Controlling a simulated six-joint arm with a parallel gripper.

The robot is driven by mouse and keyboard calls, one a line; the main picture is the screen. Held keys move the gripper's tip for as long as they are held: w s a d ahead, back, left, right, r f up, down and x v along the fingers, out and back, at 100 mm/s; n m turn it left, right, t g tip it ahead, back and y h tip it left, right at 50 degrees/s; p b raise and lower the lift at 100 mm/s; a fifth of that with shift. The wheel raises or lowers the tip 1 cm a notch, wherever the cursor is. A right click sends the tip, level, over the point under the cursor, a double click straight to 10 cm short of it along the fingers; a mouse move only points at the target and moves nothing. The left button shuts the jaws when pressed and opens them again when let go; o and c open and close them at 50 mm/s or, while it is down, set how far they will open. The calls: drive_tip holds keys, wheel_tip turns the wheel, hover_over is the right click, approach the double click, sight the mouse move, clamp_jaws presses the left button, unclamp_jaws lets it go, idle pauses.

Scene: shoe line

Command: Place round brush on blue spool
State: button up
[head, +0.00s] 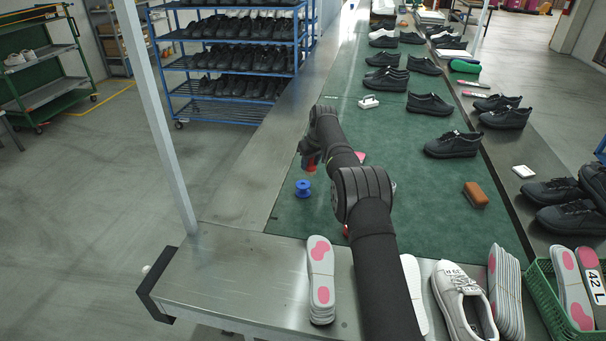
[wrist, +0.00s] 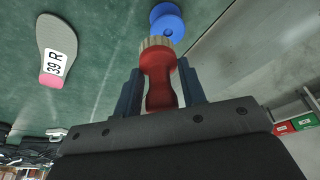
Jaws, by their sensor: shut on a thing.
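The blue spool (head: 303,188) stands on the green mat to the left of my arm in the head view. In the wrist view the blue spool (wrist: 167,22) shows just beyond the brush. The round brush (wrist: 158,78) has a red handle and a pale bristle end. My gripper (wrist: 158,92) is shut on its red handle, with a dark finger on each side. The bristle end points toward the spool and overlaps its edge in the wrist view; I cannot tell whether they touch. In the head view my arm mostly hides the gripper and brush, near the spool.
An insole marked 39 R (wrist: 57,50) lies on the mat. Black shoes (head: 453,144), a white-handled brush (head: 369,102) and a brown brush (head: 475,194) are further right or back. Stacked insoles (head: 320,280) and a white shoe (head: 462,295) stand on the metal front edge. Mat left of the spool is clear.

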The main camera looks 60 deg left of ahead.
sight(308, 170)
drive_tip(key=shift+s+a+f, duration=0.45)
drive_tip(key=shift+a, duration=0.15)
drive_tip(key=shift+s+a+f, duration=0.4)
drive_tip(key=shift+a, duration=0.2)
drive_tip(key=shift+f, duration=2)
drive_tip(key=shift+f, duration=0.2)
drive_tip(key=o, duration=1)
drive_tip(key=v, duration=1.2)
drive_tip(key=shift+r, duration=0.2)
drive_tip(key=shift+f, duration=0.1)
